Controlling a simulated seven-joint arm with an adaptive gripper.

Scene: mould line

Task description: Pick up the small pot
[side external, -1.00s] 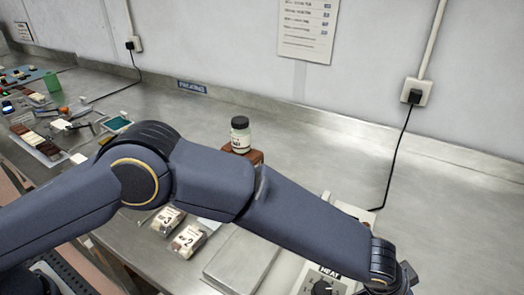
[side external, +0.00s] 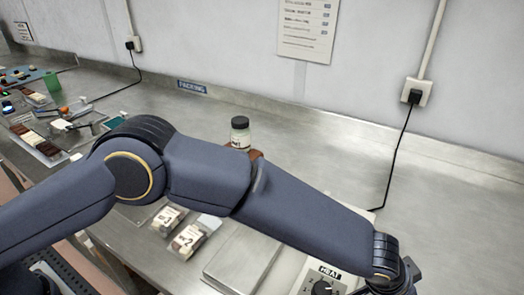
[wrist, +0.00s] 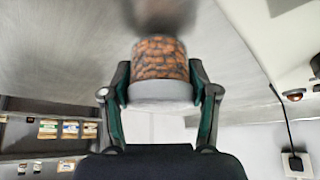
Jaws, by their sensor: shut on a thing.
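My gripper (wrist: 160,98) is shut on a small round pot (wrist: 158,62) in the wrist view, with one finger on each side. The pot looks filled with brown, nut-like pieces and has a pale grey band at the end nearest my palm. Its far end is near a dark blurred patch on a grey metal surface; I cannot tell whether it touches anything. In the side view the end of my arm is at the lower right edge, and the fingers and held pot are out of sight.
A dark-lidded jar (side external: 240,133) stands by a brown block, partly behind my arm. Two labelled packs (side external: 187,240), a flat metal plate (side external: 240,258) and a HEAT control box (side external: 325,282) lie in front. The steel bench (side external: 320,150) is clear towards the back wall.

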